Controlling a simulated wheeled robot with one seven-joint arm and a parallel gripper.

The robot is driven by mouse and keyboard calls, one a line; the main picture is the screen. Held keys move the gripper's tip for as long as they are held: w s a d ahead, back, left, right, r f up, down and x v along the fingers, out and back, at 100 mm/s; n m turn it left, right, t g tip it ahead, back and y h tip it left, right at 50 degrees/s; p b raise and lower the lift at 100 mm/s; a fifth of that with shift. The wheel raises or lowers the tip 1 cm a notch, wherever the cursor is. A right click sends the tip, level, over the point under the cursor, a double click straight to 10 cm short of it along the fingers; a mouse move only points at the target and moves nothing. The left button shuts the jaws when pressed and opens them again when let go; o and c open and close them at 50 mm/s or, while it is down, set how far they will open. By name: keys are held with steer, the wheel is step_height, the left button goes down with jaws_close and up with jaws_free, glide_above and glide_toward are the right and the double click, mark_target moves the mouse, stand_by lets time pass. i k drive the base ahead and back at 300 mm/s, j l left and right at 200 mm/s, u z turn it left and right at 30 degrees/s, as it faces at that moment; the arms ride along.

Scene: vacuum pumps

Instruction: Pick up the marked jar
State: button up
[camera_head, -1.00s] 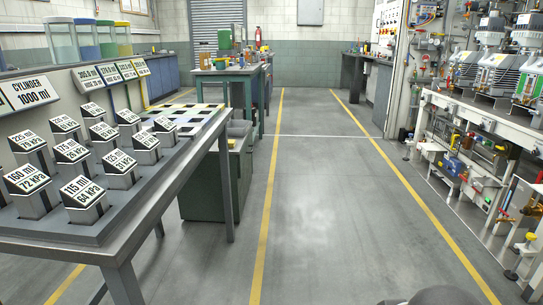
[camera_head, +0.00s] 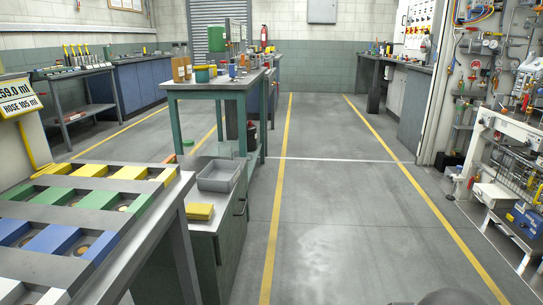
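Several small containers stand on the green-framed workbench (camera_head: 218,88) ahead, left of centre. They include brown bottles (camera_head: 178,70) at its left end, a green squat container (camera_head: 201,75) and a small blue container (camera_head: 232,71). They are too small for me to see any mark, so I cannot tell which, if any, is the marked jar. My gripper is not in view.
A bench with rows of coloured blocks (camera_head: 52,240) fills the near left. A grey tray (camera_head: 220,176) and a yellow block (camera_head: 199,211) sit on a low cabinet beside it. Equipment racks (camera_head: 520,150) line the right. The floor aisle (camera_head: 335,200) between is clear.

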mark_target(225, 149)
steer(key=i+l+u, duration=0.15)
steer(key=i+u, duration=0.3)
steer(key=i, duration=0.2)
steer(key=i+l+u, duration=0.45)
steer(key=i, duration=0.15)
steer(key=i+l+u, duration=0.95)
steer(key=l, duration=0.15)
steer(key=l+u, duration=0.25)
steer(key=i+l+u, duration=0.25)
steer(key=l, duration=0.25)
steer(key=l+u, duration=0.25)
steer(key=l, duration=0.15)
steer(key=l+u, duration=0.3)
steer(key=i+l, duration=0.05)
steer(key=l, duration=0.05)
